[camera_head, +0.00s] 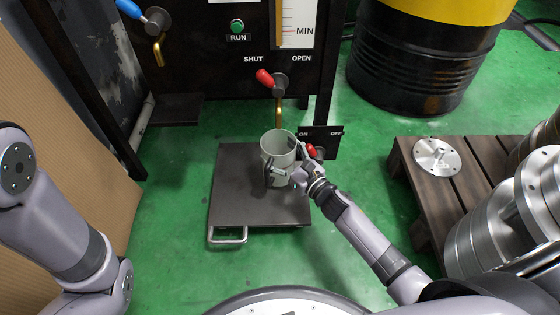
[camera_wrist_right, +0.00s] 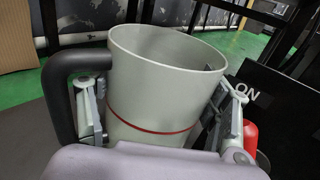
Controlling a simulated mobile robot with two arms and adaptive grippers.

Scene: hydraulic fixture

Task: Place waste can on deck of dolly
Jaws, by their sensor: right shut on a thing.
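The waste can (camera_head: 278,146) is a pale grey-green open cup with a red line and a black handle. It also shows large in the right wrist view (camera_wrist_right: 160,95), upright or slightly tilted. My right gripper (camera_head: 284,166) is shut on the can, one finger at the handle side and one on the opposite wall. The dolly (camera_head: 240,190) is a flat dark deck with a pale loop handle at its front left. The can appears over the deck's upper right part; whether its base touches is hidden. My left arm shows at the left, but its gripper is out of view.
A brass spout (camera_head: 278,112) below a red-handled valve (camera_head: 266,78) stands just behind the can. A red ON/OFF lever (camera_head: 312,151) is close to my right gripper. A wooden pallet (camera_head: 474,172) with metal parts is at the right. Green floor is open around the dolly.

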